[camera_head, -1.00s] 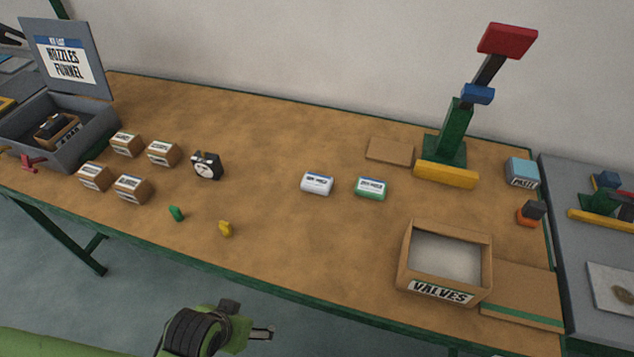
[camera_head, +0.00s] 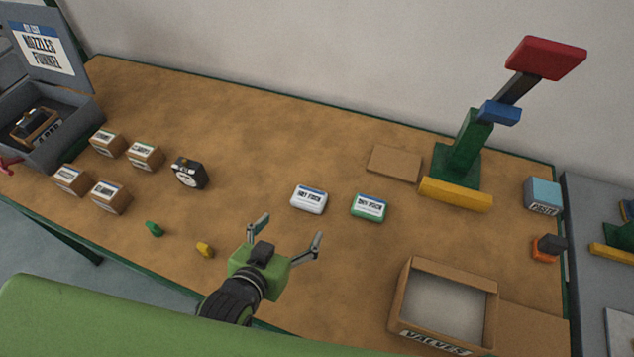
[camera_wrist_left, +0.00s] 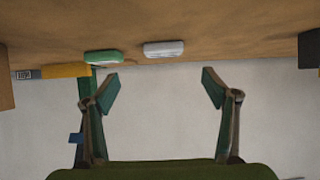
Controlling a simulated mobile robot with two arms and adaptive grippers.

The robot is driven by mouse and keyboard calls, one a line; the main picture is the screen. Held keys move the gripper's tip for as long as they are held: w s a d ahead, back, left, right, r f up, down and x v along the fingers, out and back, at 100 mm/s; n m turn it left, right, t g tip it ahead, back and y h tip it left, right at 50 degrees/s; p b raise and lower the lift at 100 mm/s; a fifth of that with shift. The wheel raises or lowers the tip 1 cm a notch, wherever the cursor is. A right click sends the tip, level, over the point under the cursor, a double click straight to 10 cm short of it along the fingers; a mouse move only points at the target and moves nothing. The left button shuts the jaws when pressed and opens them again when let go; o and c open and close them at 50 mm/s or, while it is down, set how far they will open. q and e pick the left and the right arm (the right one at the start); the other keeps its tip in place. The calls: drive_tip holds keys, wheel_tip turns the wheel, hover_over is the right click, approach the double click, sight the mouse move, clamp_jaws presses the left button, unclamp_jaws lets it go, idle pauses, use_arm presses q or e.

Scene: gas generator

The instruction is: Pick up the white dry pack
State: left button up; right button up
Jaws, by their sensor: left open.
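The white dry pack (camera_head: 309,199) lies on the table in the head view, with a blue stripe on its label. It also shows in the left wrist view (camera_wrist_left: 164,49), where the scene is upside down. A similar green dry pack (camera_head: 369,207) lies just to its right; it also shows in the wrist view (camera_wrist_left: 103,57). My left gripper (camera_head: 289,231) is open and empty, above the front part of the table, short of the white pack. In the wrist view the fingers (camera_wrist_left: 161,84) are spread wide, with the white pack beyond them. My right gripper is not in view.
An open cardboard valves box (camera_head: 398,305) stands at the front right. A green stand with a yellow base bar (camera_head: 455,194) is behind it. Small brown boxes (camera_head: 111,196), a black clock-like item (camera_head: 189,173) and green and yellow pieces lie left.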

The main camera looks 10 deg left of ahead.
use_arm(q)
approach(307, 200)
drive_tip(key=x, duration=0.4)
drive_tip(key=shift+s+d+f+p, duration=0.1)
drive_tip(key=shift+d+f+p, duration=0.2)
drive_tip(key=shift+d, duration=0.1)
drive_tip(key=shift+w+f+p, duration=0.15)
drive_tip(key=shift+w+p, duration=0.2)
drive_tip(key=shift+w, duration=0.6)
drive_tip(key=x, duration=0.3)
drive_tip(key=shift+w+a+f, duration=0.1)
drive_tip(key=shift+w+a, duration=0.05)
drive_tip(key=shift+w+f, duration=0.1)
drive_tip(key=shift+w, duration=0.1)
drive_tip(key=shift+c, duration=0.3)
drive_tip(key=c, duration=1.1)
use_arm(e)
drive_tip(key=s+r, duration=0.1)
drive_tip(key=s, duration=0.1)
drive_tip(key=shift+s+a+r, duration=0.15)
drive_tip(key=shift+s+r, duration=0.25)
